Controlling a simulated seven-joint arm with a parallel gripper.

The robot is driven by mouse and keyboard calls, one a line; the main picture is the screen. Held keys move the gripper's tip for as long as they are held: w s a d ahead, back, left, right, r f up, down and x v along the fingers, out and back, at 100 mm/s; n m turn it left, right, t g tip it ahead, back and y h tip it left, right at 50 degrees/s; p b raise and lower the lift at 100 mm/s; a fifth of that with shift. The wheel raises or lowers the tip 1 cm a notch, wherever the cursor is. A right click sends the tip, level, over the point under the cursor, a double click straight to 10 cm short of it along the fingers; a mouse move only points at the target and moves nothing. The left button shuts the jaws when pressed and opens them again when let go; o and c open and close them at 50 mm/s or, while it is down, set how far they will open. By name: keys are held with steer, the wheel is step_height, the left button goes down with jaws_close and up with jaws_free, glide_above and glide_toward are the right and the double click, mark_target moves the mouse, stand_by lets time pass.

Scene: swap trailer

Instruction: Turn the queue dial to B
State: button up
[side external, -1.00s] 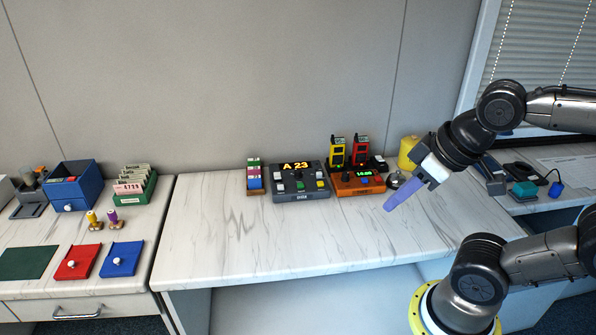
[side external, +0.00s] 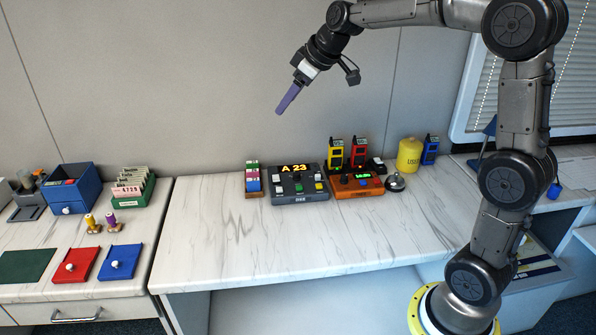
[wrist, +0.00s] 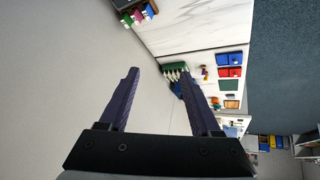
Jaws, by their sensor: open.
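The grey queue console (side external: 310,197) stands on the white marbled counter, with its display lit "A 23". Several small knobs and buttons sit on its face; which one is the queue dial and where it points is too small to tell. My gripper (side external: 278,113) hangs in the air above the console and a little to its left, well clear of it, fingers pointing down and left. In the wrist view my gripper (wrist: 158,73) has its two dark purple fingers apart with nothing between them.
A coloured card rack (side external: 253,180) stands left of the console. An orange charger (side external: 358,190) with yellow and red handsets stands right, then a bell (side external: 395,182) and a yellow canister (side external: 409,155). The counter's front (side external: 260,240) is clear. The wall is behind.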

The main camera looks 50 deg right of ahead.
steer(key=w+d+f+m+g, duration=0.1)
steer(key=w+d+f, duration=0.6)
steer(key=d+f, duration=0.35)
steer(key=m+g, duration=0.2)
glide_toward(297, 173)
steer(key=x, duration=0.8)
steer(key=shift+w+f, duration=0.15)
steer(key=shift+f, duration=0.15)
jaws_close()
